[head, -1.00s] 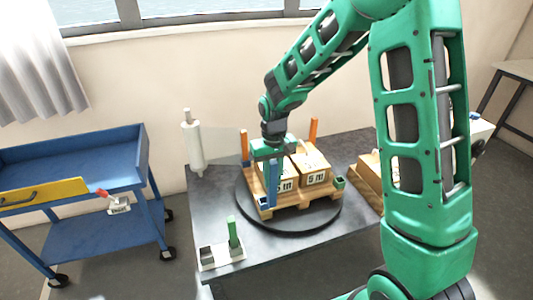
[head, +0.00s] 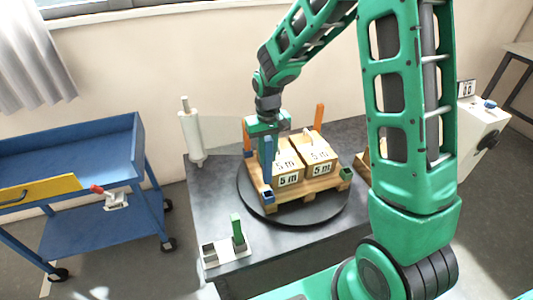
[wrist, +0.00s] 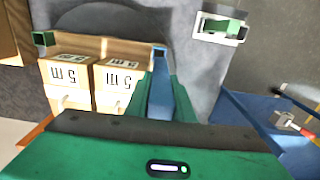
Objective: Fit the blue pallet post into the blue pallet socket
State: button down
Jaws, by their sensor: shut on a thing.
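My gripper (head: 266,152) is shut on the blue pallet post (head: 268,160), which it holds upright at the pallet's near left corner. The post also shows between the green fingers in the wrist view (wrist: 159,98). The blue pallet socket (head: 268,196) is on that corner of the wooden pallet (head: 300,192), and shows in the wrist view (wrist: 158,51). The post's lower end is just above or behind the socket in the head view; I cannot tell whether they touch. The pallet carries cartons (head: 319,160) marked "5 m".
Orange posts (head: 320,117) stand at the pallet's far corners. A green socket (head: 347,173) is at its right corner. A white holder (head: 225,252) with a green post (head: 238,229) stands at the table's front. A white roll (head: 192,138) stands behind left; a blue cart (head: 80,160) is at left.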

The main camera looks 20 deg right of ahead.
aim_at(268, 177)
jog(key=shift+s+d, duration=0.1)
jog(key=shift+d, duration=0.1)
jog(key=shift+f, duration=2.9)
jog(key=shift+s+f, duration=0.1)
jog(key=shift+f, duration=2.35)
jog(key=c, duration=1.5)
grip_release()
jog(key=shift+o, duration=0.2)
